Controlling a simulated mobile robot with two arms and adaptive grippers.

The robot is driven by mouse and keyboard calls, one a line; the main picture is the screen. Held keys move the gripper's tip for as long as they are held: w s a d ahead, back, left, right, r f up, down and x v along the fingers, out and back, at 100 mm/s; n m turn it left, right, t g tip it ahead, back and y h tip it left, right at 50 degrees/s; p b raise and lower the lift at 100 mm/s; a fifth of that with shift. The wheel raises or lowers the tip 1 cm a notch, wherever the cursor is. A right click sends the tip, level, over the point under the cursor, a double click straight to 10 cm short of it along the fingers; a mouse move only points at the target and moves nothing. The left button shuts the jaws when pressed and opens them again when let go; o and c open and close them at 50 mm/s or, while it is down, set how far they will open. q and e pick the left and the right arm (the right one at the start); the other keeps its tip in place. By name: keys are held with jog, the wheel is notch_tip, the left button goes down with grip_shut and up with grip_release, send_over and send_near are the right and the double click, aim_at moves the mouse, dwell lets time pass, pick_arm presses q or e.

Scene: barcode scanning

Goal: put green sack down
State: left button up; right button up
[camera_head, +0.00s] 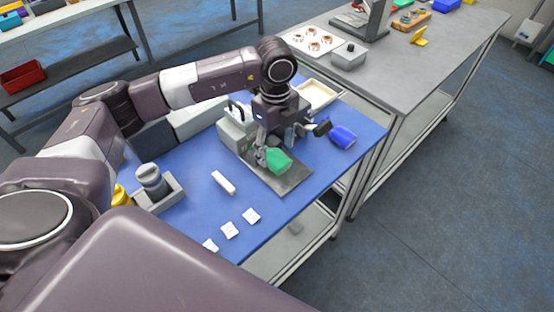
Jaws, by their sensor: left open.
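The green sack (279,161) lies on a flat grey plate (292,181) on the blue table top. My left gripper (290,142) is open and reaches down over the plate. One finger is close beside the green sack's left side; I cannot tell whether it touches. The other finger is out to the right, near a blue sack (342,137). My right gripper is not in view.
A grey scanner-like box (237,130) stands at the plate's back left. A white bar (223,183) and small white pieces (229,230) lie in front. A grey holder (170,193) with a bottle stands at left. A cream tray (316,94) sits behind.

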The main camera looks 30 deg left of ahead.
aim_at(276, 157)
pick_arm(q)
notch_tip(276, 157, down, 4)
jog(key=shift+w+a+r+p, duration=0.15)
jog(key=shift+r+p, duration=0.1)
jog(key=shift+p, duration=0.5)
jog(key=shift+f, duration=0.35)
jog(key=shift+c, duration=0.4)
jog(key=c, duration=1.3)
